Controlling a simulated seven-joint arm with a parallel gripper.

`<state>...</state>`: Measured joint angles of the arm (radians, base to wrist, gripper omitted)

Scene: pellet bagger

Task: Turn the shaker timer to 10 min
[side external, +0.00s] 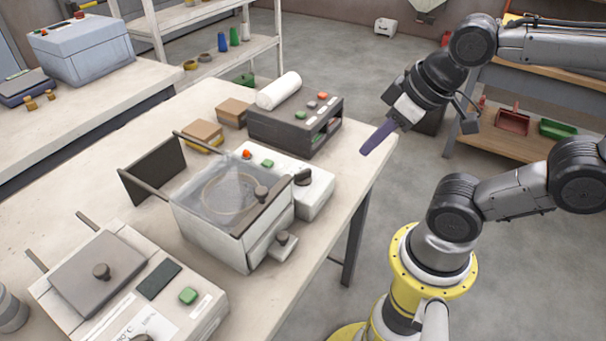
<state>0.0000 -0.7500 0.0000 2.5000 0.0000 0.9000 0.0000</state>
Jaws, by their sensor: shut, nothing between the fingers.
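My gripper (365,151) has purple fingers and is shut and empty. A white machine with a clear-topped bin (232,205) stands mid-table. Its side panel carries a dark knob (303,177), a red button (247,154) and a green button (267,163). Another dark knob (283,238) sits low on its front. A white machine with a grey lid (98,272) stands at front left, with a partly cut-off dial at the bottom edge. I cannot tell which knob is the shaker timer; no scale is readable.
A dark unit (296,124) with a white roll (278,91) stands behind the mid-table machine, beside brown boxes (203,133). Raised lid and handles rise left of the bin.

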